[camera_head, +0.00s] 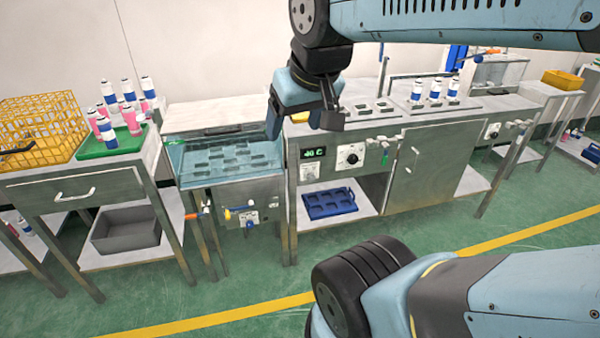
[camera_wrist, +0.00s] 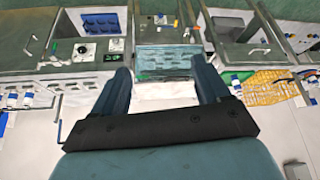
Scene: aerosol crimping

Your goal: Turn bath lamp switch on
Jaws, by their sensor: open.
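The water bath (camera_head: 225,158) is a clear-walled tank with rows of dark slots, left of centre in the head view. It shows upside down at the top middle of the wrist view (camera_wrist: 163,63). Its metal front panel (camera_head: 268,192) carries a small labelled plate, with yellow and blue valve handles near it. I cannot tell which small part is the lamp switch. My gripper (camera_wrist: 160,80) is open and empty, its two dark blue fingers spread, with the bath between and beyond them. In the head view my wrist hides part of the bath's right edge.
Right of the bath stands a metal bench with a green display (camera_head: 314,153) and a dial (camera_head: 350,155). At left, a cart holds a yellow basket (camera_head: 40,128) and a green tray (camera_head: 97,148) with cans. The green floor (camera_head: 240,280) in front is clear.

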